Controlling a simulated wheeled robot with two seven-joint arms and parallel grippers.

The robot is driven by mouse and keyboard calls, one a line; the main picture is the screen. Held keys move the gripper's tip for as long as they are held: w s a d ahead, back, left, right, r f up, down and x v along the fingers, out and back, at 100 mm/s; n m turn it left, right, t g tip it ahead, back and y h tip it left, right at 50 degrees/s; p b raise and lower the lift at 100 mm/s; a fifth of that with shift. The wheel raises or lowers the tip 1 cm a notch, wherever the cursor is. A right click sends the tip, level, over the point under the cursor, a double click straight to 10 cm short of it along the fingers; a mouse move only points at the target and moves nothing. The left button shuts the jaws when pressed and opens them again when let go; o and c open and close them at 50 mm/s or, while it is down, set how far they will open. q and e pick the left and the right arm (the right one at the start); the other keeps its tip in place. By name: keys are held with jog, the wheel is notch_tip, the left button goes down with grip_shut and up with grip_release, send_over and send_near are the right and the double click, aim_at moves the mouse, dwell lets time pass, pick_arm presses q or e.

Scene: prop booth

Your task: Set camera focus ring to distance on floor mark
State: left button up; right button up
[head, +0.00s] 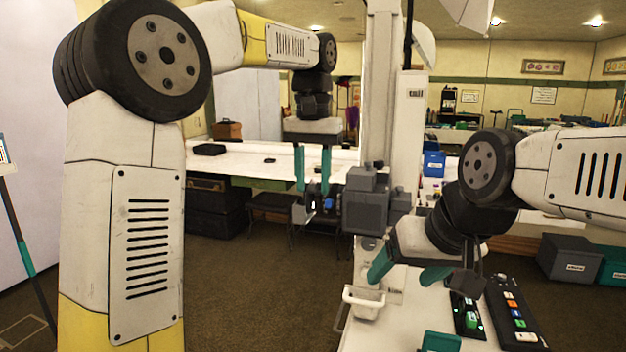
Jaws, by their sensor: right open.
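A dark grey camera (367,207) is mounted at the white column in the middle, its lens end (322,201) to the left. The focus ring's markings are too small to read. My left gripper (312,188) points straight down at the lens, with its teal fingers apart. I cannot tell whether the fingertips touch the lens or ring. My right gripper (409,278) is open over the white counter, beside a small white basket (363,302), with nothing visible between its fingers. A thin tan outline (22,331) lies on the floor at lower left; no distance is readable on it.
A black panel with coloured buttons (513,310) and a small green-lit device (467,316) lie on the counter (397,327). A pole with a teal section (28,262) stands at far left. A long white table (240,160) is behind. Brown floor (265,290) is open in the middle.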

pick_arm(q)
grip_shut()
dwell(1.3)
